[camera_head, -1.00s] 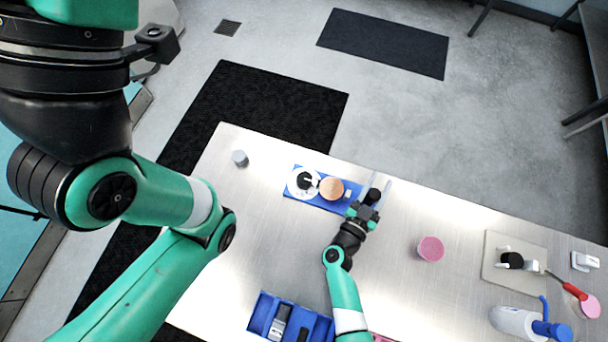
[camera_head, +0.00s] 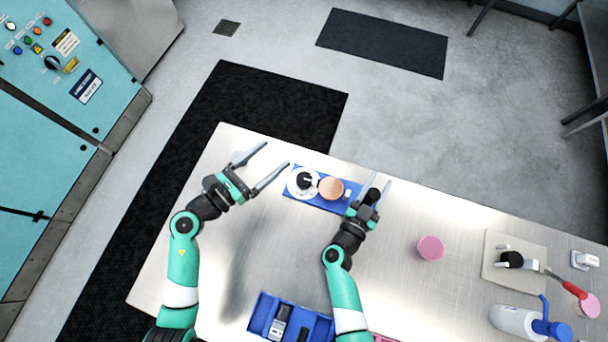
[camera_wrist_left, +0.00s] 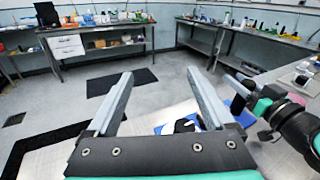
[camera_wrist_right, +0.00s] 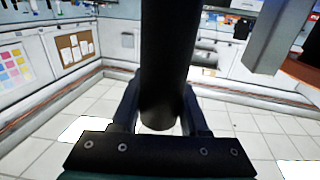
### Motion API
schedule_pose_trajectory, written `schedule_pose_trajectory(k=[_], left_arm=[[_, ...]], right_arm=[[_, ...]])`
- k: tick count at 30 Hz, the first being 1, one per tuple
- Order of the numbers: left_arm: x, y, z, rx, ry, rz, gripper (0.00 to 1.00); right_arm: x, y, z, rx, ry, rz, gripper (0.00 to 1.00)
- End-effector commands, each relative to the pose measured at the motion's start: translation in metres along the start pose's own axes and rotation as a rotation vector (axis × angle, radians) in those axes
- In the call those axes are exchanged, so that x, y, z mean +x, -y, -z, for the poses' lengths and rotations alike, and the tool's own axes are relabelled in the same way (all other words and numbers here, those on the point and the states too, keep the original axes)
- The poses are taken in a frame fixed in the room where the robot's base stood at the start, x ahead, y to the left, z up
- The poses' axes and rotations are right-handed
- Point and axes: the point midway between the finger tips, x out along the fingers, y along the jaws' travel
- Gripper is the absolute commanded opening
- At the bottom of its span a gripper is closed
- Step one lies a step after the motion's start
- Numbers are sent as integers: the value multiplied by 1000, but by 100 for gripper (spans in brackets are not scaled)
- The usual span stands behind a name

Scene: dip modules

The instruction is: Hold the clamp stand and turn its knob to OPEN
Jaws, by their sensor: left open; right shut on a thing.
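The clamp stand has a blue base (camera_head: 330,204) near the table's far edge, with a white dial (camera_head: 293,190) and black knob (camera_head: 305,179) on its left part. A tan round disc (camera_head: 331,188) is beside the dial. My right gripper (camera_head: 379,188) is shut on the black post (camera_wrist_right: 168,50) at the base's right end; the post stands between its fingers in the right wrist view. My left gripper (camera_head: 277,155) is open and empty, left of the dial and apart from it. In the left wrist view the dial (camera_wrist_left: 184,126) shows partly between the fingers. The knob's labels are unreadable.
A blue tray (camera_head: 262,312) with dark items is at the front. A pink cylinder (camera_head: 431,248) stands right of my right arm. A board (camera_head: 500,272) with a black-and-white device and a white-and-blue bottle (camera_head: 514,321) are further right. The table between my arms is clear.

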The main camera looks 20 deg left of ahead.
Motion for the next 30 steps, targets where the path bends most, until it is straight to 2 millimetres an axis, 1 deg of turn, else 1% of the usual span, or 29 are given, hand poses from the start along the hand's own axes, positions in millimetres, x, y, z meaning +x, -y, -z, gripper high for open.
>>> schedule_pose_trajectory(k=[1, 3, 6, 7, 9, 12, 14, 17, 20, 24, 27, 30], left_arm=[[-9, 7, 36, 35, -97, 18, 86], [-22, 16, 75, 81, -209, 51, 86], [-36, 26, 109, 118, -310, 89, 86], [-39, 28, 115, 125, -327, 96, 86], [-43, 30, 122, 135, -350, 106, 86], [-43, 30, 124, 138, -355, 109, 86], [-40, 30, 124, 137, -354, 110, 86], [-31, 31, 128, 136, -353, 111, 86], [-14, 34, 133, 137, -352, 113, 86], [19, 37, 144, 136, -351, 113, 86], [39, 38, 152, 136, -351, 112, 86], [54, 39, 158, 135, -351, 110, 86]], right_arm=[[0, 0, 0, 0, 1, 0, 0], [0, 0, -1, 0, 1, 0, 0], [0, 0, -1, 0, 1, 0, 0], [0, 0, -1, 0, 2, 0, 0], [0, 0, -1, 0, 2, 0, 0], [0, 0, -1, 0, 2, 0, 0], [0, 0, -1, 0, 2, 0, 0], [0, 0, -1, 0, 2, 0, 0], [0, 0, -1, 0, 2, 0, 0], [0, 0, -1, 0, 2, 0, 0], [0, 0, -1, 0, 2, 0, 0], [0, 0, -1, 0, 2, 0, 0]])
